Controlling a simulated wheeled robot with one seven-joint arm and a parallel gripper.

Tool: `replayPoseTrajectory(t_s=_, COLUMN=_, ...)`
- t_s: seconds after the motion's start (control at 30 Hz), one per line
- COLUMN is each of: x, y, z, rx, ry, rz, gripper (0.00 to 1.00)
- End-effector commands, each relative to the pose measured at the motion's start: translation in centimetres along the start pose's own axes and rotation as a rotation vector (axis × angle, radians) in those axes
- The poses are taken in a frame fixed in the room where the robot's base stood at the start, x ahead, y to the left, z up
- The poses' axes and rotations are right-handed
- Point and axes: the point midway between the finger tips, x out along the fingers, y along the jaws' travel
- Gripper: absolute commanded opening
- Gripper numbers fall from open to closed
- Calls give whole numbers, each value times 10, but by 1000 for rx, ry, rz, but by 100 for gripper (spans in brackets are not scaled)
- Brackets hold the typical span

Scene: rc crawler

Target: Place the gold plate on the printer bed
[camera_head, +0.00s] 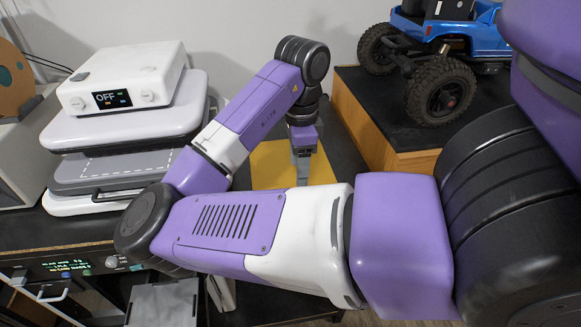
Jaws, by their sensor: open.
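The gold plate (268,168) lies flat on the dark surface in the middle, behind my forearm, which hides its near part. My gripper (302,176) points down over the plate's right part, with its grey fingers at or just above it. I cannot tell whether they touch it. The gripper is open, though the gap between the fingers is hard to see from here. I cannot tell for sure which thing is the printer bed. A white machine with an OFF display (122,80) stands at the left, with a flat grey slab (115,172) under its raised lid.
A blue RC crawler (455,45) with big black tires stands on a raised black-topped wooden block (383,138) at the right, close to my gripper. A dark panel with a lit display (70,265) is at the lower left. A wall closes the back.

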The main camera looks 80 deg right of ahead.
Motion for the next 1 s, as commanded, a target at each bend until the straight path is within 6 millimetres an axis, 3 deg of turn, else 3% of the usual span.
replayPoseTrajectory(t_s=0.5, x=61, y=4, z=0, rx=-2, ry=4, rz=-2, gripper=60)
replayPoseTrajectory(t_s=0.8, x=66, y=3, z=0, rx=-1, ry=4, rz=-3, gripper=60)
replayPoseTrajectory(t_s=1.0, x=66, y=3, z=0, rx=-1, ry=4, rz=-3, gripper=21)
